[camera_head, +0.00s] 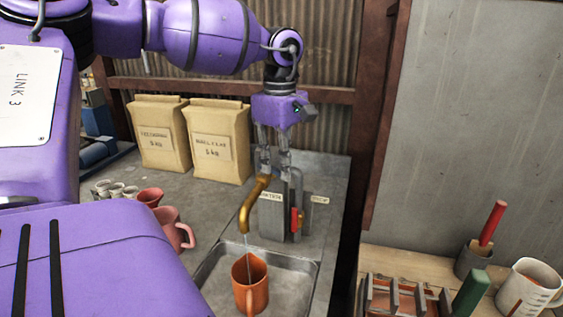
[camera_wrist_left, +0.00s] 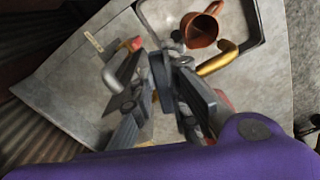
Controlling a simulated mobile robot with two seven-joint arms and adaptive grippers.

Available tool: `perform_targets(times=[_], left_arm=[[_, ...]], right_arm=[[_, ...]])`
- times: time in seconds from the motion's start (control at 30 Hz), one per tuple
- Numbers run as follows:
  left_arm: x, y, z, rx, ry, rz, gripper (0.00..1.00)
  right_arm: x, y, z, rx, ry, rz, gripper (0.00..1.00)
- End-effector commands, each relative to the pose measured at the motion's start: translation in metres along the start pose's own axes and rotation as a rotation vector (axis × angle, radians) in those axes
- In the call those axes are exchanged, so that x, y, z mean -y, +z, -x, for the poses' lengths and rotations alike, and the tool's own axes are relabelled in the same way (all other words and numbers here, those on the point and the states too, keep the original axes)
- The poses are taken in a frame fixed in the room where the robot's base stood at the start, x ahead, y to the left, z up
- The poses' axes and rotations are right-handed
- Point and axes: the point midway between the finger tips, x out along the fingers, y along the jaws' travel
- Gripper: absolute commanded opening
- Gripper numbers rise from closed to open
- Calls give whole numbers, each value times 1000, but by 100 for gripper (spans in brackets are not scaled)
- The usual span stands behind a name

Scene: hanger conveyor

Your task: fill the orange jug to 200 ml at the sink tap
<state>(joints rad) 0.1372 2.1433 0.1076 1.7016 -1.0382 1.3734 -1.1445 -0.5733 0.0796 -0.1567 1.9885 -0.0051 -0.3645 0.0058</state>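The orange jug (camera_head: 250,288) stands upright in the sink basin (camera_head: 303,291), under the brass tap spout (camera_head: 245,214). A thin stream of water (camera_head: 246,243) falls from the spout into it. The water level and any marks cannot be read. The jug (camera_wrist_left: 201,30) and spout (camera_wrist_left: 222,60) also show in the left wrist view. A red tap handle (camera_head: 295,219) is on the tap's right side. My left gripper (camera_head: 274,170) points down just above and behind the tap, its fingers apart with nothing seen between them. My right gripper is out of view.
A pink jug (camera_head: 174,228) and small cups (camera_head: 117,190) stand on the counter at left. Two paper sacks (camera_head: 217,143) lean at the back. A wooden bench (camera_head: 381,259) at right holds a rack, a dark pot and a white jug (camera_head: 530,286).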

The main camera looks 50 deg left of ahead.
Motion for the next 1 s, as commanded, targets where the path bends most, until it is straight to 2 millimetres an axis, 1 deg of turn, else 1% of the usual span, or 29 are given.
perform_targets(times=[0.03,0.13,0.33,0.43,0.53,0.67,0.9,1.0], left_arm=[[-1,-1,1,-3,2,1,20],[0,-1,1,-2,2,1,33],[0,0,0,-1,1,1,33],[0,0,1,-1,1,1,33],[-1,0,7,-1,3,2,33],[-1,0,28,0,5,2,33],[-1,0,80,-2,5,3,33],[-1,0,98,-2,4,2,33]], right_arm=[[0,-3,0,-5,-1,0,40],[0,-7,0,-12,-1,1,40],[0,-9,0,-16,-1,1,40],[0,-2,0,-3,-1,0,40],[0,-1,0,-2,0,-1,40],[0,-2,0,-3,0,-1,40],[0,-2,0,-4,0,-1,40],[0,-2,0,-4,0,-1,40]])
